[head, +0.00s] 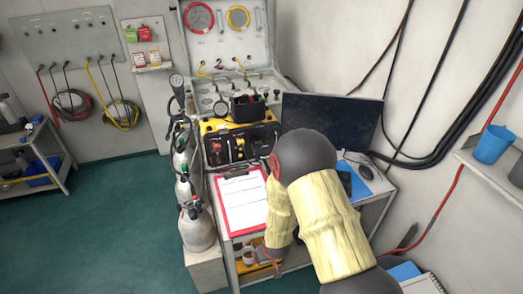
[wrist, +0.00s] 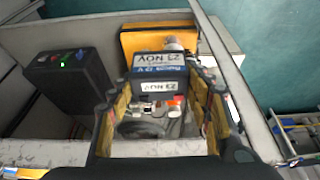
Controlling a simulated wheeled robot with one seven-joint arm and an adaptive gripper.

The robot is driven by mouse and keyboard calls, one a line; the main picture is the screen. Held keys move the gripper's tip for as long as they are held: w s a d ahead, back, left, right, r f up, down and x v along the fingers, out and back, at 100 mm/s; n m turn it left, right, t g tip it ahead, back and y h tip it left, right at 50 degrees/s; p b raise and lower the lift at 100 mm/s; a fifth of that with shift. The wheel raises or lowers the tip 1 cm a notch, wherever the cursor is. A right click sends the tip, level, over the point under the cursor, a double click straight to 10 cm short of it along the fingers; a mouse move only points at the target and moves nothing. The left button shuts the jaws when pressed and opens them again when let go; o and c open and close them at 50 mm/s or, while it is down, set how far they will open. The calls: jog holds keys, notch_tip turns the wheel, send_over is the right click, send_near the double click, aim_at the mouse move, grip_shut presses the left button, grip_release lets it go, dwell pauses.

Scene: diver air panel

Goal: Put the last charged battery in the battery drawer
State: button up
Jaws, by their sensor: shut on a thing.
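In the wrist view, a dark battery with a blue band and white "23 NOV" labels (wrist: 157,73) is between the fingertips of my gripper (wrist: 162,88), which is shut on it. Its labels read upside down, and its lower part is hidden. A black battery (wrist: 68,82) with a small green light stands to the left, apart from my fingers, inside a grey-walled drawer (wrist: 75,32). I cannot tell whether the held battery touches the drawer floor. In the head view my gripper (head: 268,262) is low, under the desk's front, partly hidden by my arm.
A yellow-orange case (wrist: 140,38) lies just beyond the held battery. The desk carries a red clipboard (head: 240,203), a dark monitor (head: 330,120) and a mouse (head: 358,156). Gas cylinders (head: 197,228) stand left of the desk. Green floor (head: 110,210) is clear at left.

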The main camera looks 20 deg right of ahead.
notch_tip(320, 180, up, 4)
jog(key=shift+w+d+r+p, duration=0.1)
jog(key=shift+w+d+p, duration=0.05)
jog(key=shift+p, duration=0.95)
jog(key=shift+d+r, duration=0.15)
jog(key=shift+d, duration=0.15)
jog(key=shift+r, duration=0.1)
